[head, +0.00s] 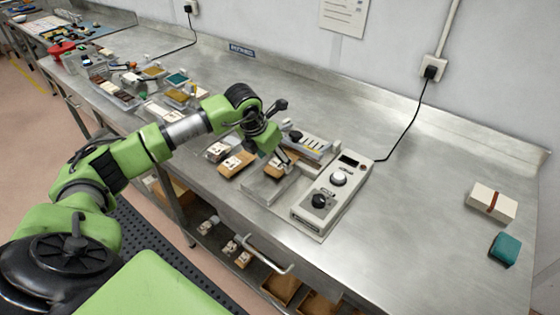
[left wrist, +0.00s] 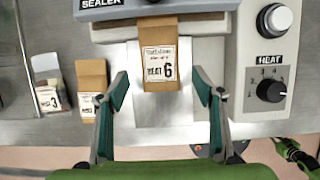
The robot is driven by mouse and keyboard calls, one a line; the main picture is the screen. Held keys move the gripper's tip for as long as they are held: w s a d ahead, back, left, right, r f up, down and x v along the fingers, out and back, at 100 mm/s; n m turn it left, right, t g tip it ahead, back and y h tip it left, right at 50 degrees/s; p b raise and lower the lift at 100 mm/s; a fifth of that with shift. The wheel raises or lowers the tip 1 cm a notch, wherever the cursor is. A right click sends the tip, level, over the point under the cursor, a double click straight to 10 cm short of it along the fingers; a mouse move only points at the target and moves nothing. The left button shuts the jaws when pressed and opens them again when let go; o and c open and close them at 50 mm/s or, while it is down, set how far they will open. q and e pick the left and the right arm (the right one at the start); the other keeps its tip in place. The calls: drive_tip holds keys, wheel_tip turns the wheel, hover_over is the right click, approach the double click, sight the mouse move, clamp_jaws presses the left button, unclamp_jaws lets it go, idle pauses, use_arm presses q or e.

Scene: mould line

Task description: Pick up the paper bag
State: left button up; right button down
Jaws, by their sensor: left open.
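A brown paper bag with a white label reading 6 (left wrist: 161,52) lies at the sealer, in the upper middle of the left wrist view. In the head view that bag (head: 286,156) is partly hidden by my left gripper. My left gripper (left wrist: 161,88) is open, one finger on each side of the bag's near end, with a gap on both sides. In the head view my left gripper (head: 279,160) is just above the bag. My right gripper does not show clearly in either view.
The sealer (head: 312,144) is behind the bag, and a control box with knobs (head: 330,195) stands close on the right. More labelled bags (head: 237,163) lie left. A white box (head: 491,203) and a teal block (head: 505,249) sit far right. The steel bench between is clear.

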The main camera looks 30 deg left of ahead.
sight(277, 164)
use_arm(q)
drive_tip(key=shift+p+x, duration=0.3)
drive_tip(key=shift+x, duration=1.2)
drive_tip(key=shift+r, duration=0.1)
drive_tip(key=c, duration=1.2)
